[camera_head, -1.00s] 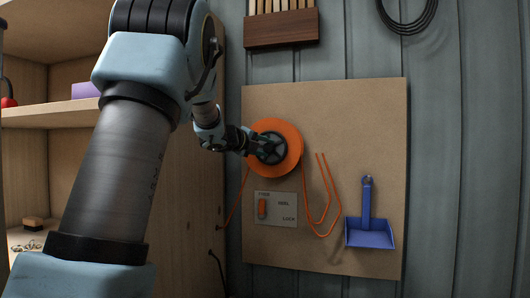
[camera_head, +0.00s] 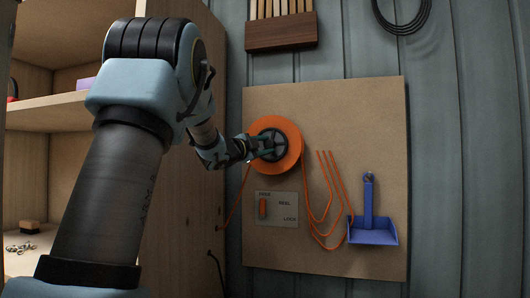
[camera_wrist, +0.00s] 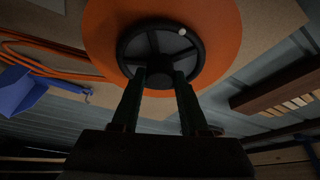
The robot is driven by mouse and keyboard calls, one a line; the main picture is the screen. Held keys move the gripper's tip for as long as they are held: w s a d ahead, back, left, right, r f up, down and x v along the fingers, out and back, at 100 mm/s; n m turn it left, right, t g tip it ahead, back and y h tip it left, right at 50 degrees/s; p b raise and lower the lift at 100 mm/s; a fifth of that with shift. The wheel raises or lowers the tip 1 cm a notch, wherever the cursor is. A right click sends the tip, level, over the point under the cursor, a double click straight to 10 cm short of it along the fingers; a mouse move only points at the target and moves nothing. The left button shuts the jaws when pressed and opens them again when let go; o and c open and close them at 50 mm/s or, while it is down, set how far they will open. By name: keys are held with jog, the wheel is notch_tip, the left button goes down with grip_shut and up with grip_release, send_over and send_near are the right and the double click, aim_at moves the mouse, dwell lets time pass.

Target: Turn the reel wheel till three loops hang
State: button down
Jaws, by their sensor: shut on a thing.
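The orange reel (camera_head: 291,131) is mounted on a tan board, with a dark spoked wheel (camera_head: 277,135) at its middle. The wheel (camera_wrist: 160,36) shows a pale dot near its rim in the wrist view. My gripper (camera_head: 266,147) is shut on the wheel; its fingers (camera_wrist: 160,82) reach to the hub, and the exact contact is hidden. Orange cord (camera_head: 312,205) hangs right of the reel in nested loops of differing depth; their strands overlap, so I cannot count them surely. Below the reel is a plate (camera_head: 285,218) marked FEED, REEL and LOCK with an orange lever (camera_head: 262,207).
A blue dustpan (camera_head: 370,236) hangs right of the cord, and the rightmost strand meets its left edge. Wooden shelves (camera_head: 60,115) stand at the left. A wooden rack (camera_head: 281,34) and a black coil (camera_head: 403,25) hang above.

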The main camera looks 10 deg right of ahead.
jog(key=shift+f+n+b, duration=0.1)
jog(key=shift+n+b, duration=0.2)
jog(key=shift+n, duration=0.3)
jog(key=shift+c, duration=2.1)
grip_release()
jog(key=b+v, duration=0.2)
jog(key=v, duration=0.8)
jog(key=shift+s+a+b, duration=0.2)
jog(key=shift+s+b, duration=0.1)
jog(key=shift+f, duration=0.2)
